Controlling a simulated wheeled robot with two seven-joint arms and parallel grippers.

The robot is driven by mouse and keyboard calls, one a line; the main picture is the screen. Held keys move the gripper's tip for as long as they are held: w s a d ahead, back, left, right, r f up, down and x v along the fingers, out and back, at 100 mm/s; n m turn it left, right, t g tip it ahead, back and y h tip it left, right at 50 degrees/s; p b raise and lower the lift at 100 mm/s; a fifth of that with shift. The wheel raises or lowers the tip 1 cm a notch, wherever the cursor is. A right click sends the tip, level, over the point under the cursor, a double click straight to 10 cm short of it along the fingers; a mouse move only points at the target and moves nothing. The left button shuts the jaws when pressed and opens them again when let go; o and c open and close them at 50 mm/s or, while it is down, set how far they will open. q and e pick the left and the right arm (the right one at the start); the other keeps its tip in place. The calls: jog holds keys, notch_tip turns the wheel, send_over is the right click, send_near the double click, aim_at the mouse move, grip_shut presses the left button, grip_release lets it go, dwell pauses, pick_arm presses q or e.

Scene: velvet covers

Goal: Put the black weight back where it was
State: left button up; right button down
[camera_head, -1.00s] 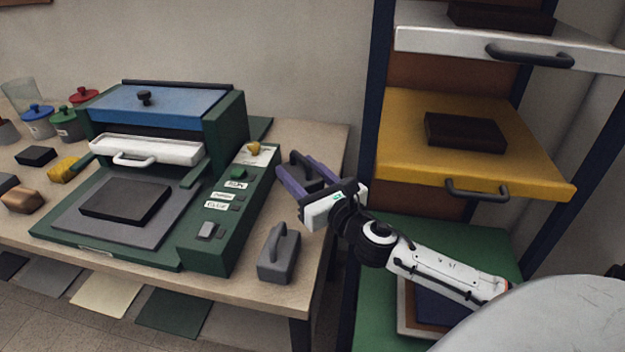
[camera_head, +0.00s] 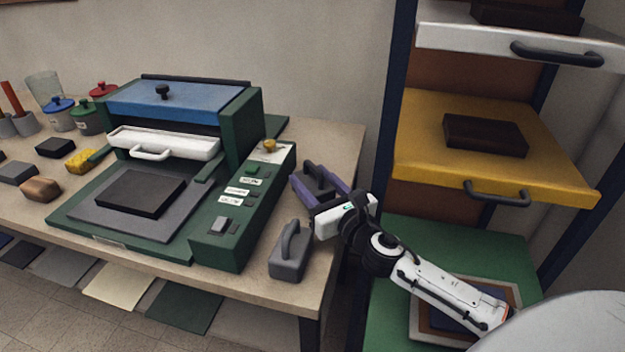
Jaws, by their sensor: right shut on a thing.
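My right gripper (camera_head: 322,186) is at the right end of the workbench, with its purple fingers shut on the black weight (camera_head: 318,176). The weight's dark looped handle shows between the fingers; its lower part is largely hidden. I cannot tell whether its base touches the bench top. A similar grey weight (camera_head: 290,254) with a looped handle stands upright on the bench, nearer the front edge, apart from the gripper. My left gripper is not in view.
A green press (camera_head: 231,222) with a control panel stands just left of the weights, a black block (camera_head: 141,193) on its plate. A rack with a yellow shelf (camera_head: 420,155) stands to the right. Jars and small blocks lie at the left. Some bench top (camera_head: 345,140) behind the gripper is clear.

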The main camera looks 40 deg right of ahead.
jog(key=shift+r, duration=0.1)
jog(key=shift+s+f+b, duration=0.1)
jog(key=shift+f+b, duration=0.2)
jog(key=shift+f, duration=0.2)
jog(key=c, duration=0.9)
grip_release()
jog(key=shift+s+a+f, duration=0.1)
jog(key=shift+a+f, duration=0.05)
jog(key=shift+f, duration=0.25)
jog(key=shift+r, duration=0.2)
jog(key=shift+r+p, duration=0.45)
jog(key=shift+p, duration=0.15)
jog(key=s, duration=0.4)
jog(key=s+b, duration=0.1)
jog(key=s, duration=0.6)
jog(key=shift+s+a+r+b, duration=0.25)
jog(key=shift+s+a+b, duration=0.1)
jog(key=shift+b, duration=0.05)
